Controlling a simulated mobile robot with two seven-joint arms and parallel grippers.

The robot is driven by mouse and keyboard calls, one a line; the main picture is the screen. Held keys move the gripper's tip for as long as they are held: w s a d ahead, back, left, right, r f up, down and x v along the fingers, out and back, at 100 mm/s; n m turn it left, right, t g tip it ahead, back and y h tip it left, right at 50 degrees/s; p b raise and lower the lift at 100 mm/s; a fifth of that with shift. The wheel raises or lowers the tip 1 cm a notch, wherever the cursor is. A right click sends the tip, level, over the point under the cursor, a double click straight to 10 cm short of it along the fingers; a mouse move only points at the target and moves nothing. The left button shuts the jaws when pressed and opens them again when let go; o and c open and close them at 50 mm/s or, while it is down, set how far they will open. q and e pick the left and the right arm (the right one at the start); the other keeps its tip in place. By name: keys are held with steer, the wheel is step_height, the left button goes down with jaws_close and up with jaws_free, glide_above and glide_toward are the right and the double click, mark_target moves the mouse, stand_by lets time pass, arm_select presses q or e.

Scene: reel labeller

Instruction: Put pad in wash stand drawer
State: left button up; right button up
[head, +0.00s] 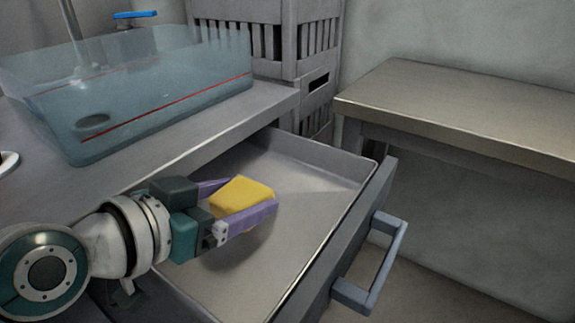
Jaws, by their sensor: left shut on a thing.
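The yellow pad (240,193) is between the purple fingers of my left gripper (238,201), which is shut on it. The gripper comes in from the left and holds the pad over the open drawer (305,206) of the wash stand (215,127). Whether the pad touches the drawer floor is hard to tell; a dark shadow lies below the gripper. The drawer is pulled out, and its visible floor is bare. My right gripper is not in view.
A clear bluish tank (150,85) with a red line stands on the wash stand top. The drawer's blue-grey handle (383,262) sticks out at the right. Stacked grey crates (305,70) stand behind. A metal-topped table (470,105) is at the right.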

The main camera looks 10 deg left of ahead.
arm_select(q)
steer(key=shift+f+b, duration=0.65)
steer(key=shift+f, duration=1.1)
